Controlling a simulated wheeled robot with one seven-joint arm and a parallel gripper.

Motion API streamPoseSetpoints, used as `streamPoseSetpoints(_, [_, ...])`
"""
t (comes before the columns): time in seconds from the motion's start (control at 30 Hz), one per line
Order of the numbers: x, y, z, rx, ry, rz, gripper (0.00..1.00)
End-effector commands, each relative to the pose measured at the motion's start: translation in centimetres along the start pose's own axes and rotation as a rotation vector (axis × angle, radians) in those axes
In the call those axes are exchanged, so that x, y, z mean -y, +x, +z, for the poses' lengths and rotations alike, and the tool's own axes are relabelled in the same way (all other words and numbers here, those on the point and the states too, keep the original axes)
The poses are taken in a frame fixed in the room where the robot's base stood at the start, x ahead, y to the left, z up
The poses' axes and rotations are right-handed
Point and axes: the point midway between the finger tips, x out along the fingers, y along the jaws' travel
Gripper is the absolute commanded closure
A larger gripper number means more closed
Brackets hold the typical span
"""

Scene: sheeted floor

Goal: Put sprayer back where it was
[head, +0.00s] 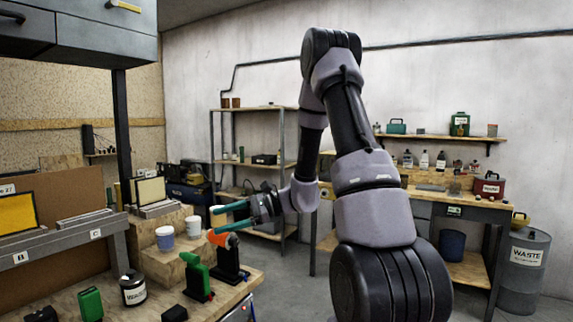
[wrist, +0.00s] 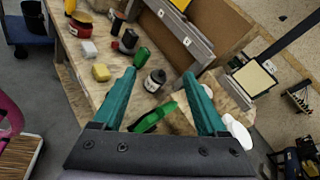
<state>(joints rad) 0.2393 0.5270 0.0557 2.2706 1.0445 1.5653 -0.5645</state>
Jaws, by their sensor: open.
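An orange-topped tool (head: 222,239) stands on a dark upright body at the workbench's right end; a green tool with a black base (head: 197,277) stands just left of it. I cannot tell for sure which is the sprayer. My gripper (head: 217,219) is open, its teal fingers above and close to the orange top, with nothing held. In the wrist view my gripper (wrist: 160,74) spreads over the bench, and the green tool (wrist: 152,117) shows between the fingers, partly covered by them. The orange top is not visible there.
A dark labelled jar (head: 133,288), a green box (head: 90,304) and white tubs (head: 165,238) stand on the bench (head: 155,306). A grey shelf rail (head: 65,239) is at left. Another workbench (head: 462,204) and a waste drum (head: 525,270) stand at right.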

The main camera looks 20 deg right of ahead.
Motion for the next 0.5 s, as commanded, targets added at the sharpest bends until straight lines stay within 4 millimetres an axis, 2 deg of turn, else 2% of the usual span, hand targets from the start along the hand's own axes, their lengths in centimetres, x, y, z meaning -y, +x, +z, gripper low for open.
streamPoseSetpoints(0.03, [-0.7, -0.3, 2.5, -0.027, -0.072, 0.065, 0.25])
streamPoseSetpoints(0.2, [-3.9, -2.0, 8.1, -0.15, -0.28, 0.271, 0.25])
streamPoseSetpoints(0.37, [-6.6, -4.7, 11.9, -0.305, -0.489, 0.424, 0.25])
streamPoseSetpoints(0.5, [-8.4, -7.6, 14.5, -0.467, -0.678, 0.52, 0.25])
